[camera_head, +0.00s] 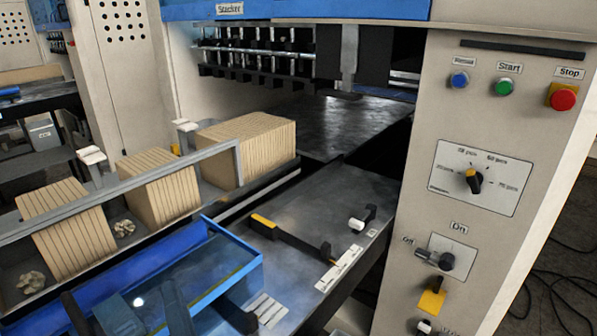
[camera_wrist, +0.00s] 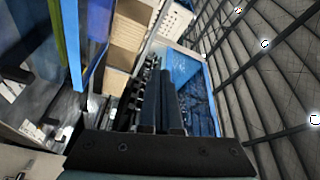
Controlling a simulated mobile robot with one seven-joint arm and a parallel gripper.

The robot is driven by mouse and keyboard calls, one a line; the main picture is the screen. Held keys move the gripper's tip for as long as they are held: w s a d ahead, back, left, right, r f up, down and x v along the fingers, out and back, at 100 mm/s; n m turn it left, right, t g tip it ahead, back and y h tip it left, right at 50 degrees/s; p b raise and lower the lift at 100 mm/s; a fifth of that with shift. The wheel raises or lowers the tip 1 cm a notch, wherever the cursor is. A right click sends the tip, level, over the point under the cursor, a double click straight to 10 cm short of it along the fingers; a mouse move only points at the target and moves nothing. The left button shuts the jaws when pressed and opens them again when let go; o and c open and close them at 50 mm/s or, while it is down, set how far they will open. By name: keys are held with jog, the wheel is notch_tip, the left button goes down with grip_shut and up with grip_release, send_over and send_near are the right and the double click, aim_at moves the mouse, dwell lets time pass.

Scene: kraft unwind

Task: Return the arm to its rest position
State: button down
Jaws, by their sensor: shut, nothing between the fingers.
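My gripper (camera_wrist: 164,82) shows in the wrist view as two dark fingers rising side by side from a black mounting plate (camera_wrist: 160,155). The fingers are shut with nothing held between them. They point up the picture, with a blue panel (camera_wrist: 198,95) to their right and tan stacks (camera_wrist: 128,42) beyond them. I cannot make out a touch with anything. In the head view I cannot clearly pick out my gripper; dark shapes at the lower left are hard to identify.
The stacker's control panel (camera_head: 477,190) stands at the right with buttons and knobs. Kraft stacks (camera_head: 245,148) sit in a railed tray at the left. A blue-framed clear cover (camera_head: 215,275) lies in front. Cables (camera_head: 560,290) run over the floor at right.

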jog(key=w+d+r+n+t+h, duration=0.25)
jog(key=d+r+n+t, duration=0.2)
jog(key=r, duration=0.85)
jog(key=s+d+r+n+t+h, duration=0.1)
jog(key=s+d+r+t+h, duration=0.1)
jog(key=d+r, duration=0.2)
jog(key=s+d+r+n+t+h, duration=0.1)
jog(key=s+d+r+t+h, duration=0.1)
jog(key=r, duration=0.8)
jog(key=s+d+r+n+t+h, duration=0.1)
jog(key=s+d+r+t+h, duration=0.1)
jog(key=r, duration=0.5)
jog(key=d+t+h, duration=0.1)
jog(key=d+h, duration=0.1)
jog(key=d, duration=0.1)
jog(key=shift+d, duration=0.35)
